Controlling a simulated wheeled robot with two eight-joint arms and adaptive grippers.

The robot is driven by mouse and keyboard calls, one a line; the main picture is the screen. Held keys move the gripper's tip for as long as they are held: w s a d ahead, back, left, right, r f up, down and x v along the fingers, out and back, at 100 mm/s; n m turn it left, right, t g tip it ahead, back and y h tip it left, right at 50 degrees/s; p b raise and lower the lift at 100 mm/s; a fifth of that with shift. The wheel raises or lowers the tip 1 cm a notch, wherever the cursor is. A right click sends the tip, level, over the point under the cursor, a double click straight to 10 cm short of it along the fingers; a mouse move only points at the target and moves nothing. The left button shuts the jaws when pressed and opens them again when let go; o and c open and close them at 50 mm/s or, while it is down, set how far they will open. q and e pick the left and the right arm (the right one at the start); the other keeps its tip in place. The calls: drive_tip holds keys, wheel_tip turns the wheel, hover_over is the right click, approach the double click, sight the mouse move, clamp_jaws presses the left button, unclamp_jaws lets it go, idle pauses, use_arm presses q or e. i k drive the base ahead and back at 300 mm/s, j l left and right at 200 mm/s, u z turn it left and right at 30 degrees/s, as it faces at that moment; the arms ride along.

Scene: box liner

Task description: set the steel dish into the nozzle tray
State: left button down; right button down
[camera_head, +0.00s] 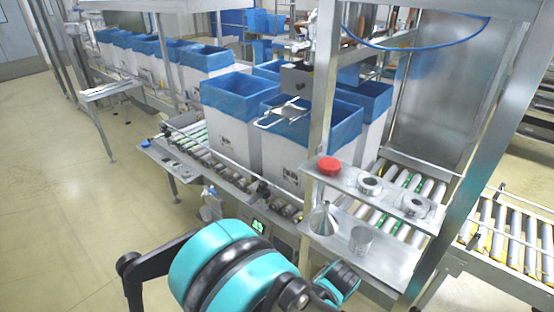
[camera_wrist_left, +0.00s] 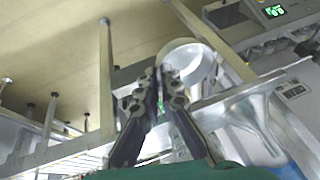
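My left gripper (camera_wrist_left: 160,77) shows in the left wrist view with its dark fingers close together at the rim of a round steel dish (camera_wrist_left: 205,62). They appear to pinch the dish's near wall. In the head view my left arm's teal links fill the bottom middle, and the fingertips and dish cannot be made out. A steel upper shelf (camera_head: 393,197) carries two ring-shaped metal parts (camera_head: 370,184) and a red cap (camera_head: 329,166). I cannot tell for sure which surface is the nozzle tray. My right gripper is not in view.
A steel funnel (camera_head: 323,220) and a metal cup (camera_head: 361,241) stand on the lower shelf (camera_head: 385,262). An upright post (camera_head: 318,110) rises beside the shelves. White boxes with blue liners (camera_head: 235,95) stand on the roller conveyor behind. Open floor (camera_head: 60,200) lies left.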

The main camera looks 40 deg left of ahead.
sight(289, 111)
drive_tip(key=i+j, duration=0.1)
drive_tip(key=j, duration=0.85)
drive_tip(key=i+j, duration=0.15)
drive_tip(key=j, duration=0.35)
drive_tip(key=i+j, duration=0.1)
drive_tip(key=j, duration=0.35)
